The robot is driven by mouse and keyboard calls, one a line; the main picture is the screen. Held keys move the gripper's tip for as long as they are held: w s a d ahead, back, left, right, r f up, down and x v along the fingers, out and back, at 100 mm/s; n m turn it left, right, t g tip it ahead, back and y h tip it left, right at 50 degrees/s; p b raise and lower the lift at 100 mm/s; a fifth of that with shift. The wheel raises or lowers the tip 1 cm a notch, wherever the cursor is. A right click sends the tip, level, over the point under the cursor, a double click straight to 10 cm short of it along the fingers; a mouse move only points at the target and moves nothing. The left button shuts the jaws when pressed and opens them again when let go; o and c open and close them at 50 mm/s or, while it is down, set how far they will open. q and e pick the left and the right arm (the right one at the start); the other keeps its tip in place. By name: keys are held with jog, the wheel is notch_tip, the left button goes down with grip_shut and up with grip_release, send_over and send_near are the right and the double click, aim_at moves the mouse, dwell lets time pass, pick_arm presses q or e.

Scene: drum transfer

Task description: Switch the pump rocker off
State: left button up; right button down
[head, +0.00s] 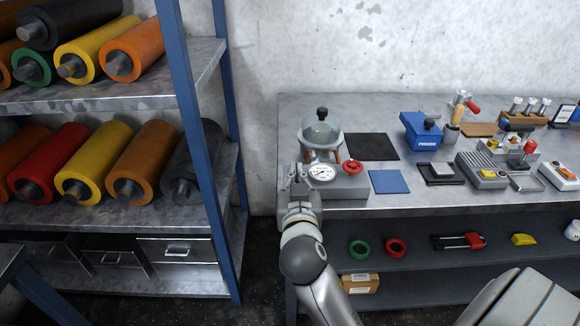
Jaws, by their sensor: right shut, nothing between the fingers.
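The pump unit is a grey base (345,187) at the left front of the bench, with a round dial gauge (322,172) and a red handwheel (353,166) on top. A glass dome (321,133) with a black knob stands just behind it. My right gripper (298,172) is shut and empty, upright at the left end of the base, just left of the gauge. I cannot tell whether its tips touch the unit. The pump rocker is not visible; the gripper covers the base's left end. My left gripper is not in view.
The metal bench (420,200) carries a black mat (372,147), a blue mat (389,181), a blue box (421,130) and several devices at right. A blue-framed rack (190,110) with coloured rollers stands left.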

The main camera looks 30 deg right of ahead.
jog(key=shift+d+r, duration=0.1)
dwell(0.3)
jog(key=p+x, duration=0.2)
jog(key=x, duration=0.8)
jog(key=shift+w+d, duration=0.1)
jog(key=shift+d, duration=0.05)
notch_tip(320, 180, down, 3)
jog(key=shift+r, duration=0.1)
jog(key=shift+w+f, duration=0.1)
jog(key=shift+f, duration=0.5)
